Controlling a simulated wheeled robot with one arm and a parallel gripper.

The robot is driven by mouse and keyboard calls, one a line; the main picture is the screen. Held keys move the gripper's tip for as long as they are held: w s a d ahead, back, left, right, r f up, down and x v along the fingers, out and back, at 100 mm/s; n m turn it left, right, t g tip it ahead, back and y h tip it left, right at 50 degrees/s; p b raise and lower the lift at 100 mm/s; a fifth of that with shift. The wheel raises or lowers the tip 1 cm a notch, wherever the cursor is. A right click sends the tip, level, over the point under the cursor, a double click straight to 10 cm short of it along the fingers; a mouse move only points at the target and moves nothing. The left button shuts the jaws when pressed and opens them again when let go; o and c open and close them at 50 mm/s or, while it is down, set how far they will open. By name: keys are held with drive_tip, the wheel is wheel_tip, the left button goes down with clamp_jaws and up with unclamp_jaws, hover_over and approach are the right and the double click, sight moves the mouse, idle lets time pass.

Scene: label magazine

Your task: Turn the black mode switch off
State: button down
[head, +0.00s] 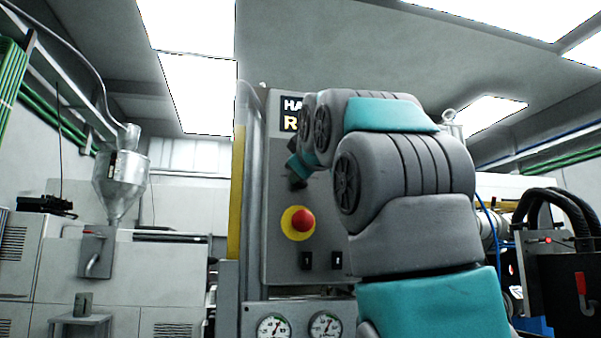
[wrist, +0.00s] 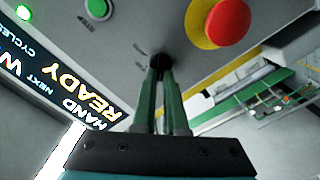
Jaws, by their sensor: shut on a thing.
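The black mode switch (wrist: 160,60) is a small dark knob on the grey control panel, at the upper middle of the wrist view. My gripper (wrist: 161,73) has its two green fingers shut on the switch, with the fingertips against its sides. The fingers hide part of the knob, so its exact turn angle is hard to tell. Small markings on the panel beside it are too blurred to read.
A red mushroom button (head: 302,222) on a yellow disc sits close to the switch. A green button (wrist: 98,8) and a lit display (wrist: 75,92) are also near. Two small black switches and two gauges (head: 273,327) are lower down. My arm covers the panel's right side.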

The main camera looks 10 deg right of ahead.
drive_tip(key=shift+a+f+n, duration=0.1)
drive_tip(key=shift+f+n, duration=0.05)
drive_tip(key=shift+n, duration=0.95)
drive_tip(key=shift+a+f+n, duration=0.1)
drive_tip(key=shift+n, duration=1)
drive_tip(key=c, duration=1)
unclamp_jaws()
drive_tip(key=shift+o, duration=0.2)
drive_tip(key=s+b, duration=0.1)
drive_tip(key=s, duration=0.6)
drive_tip(key=shift+s, duration=0.4)
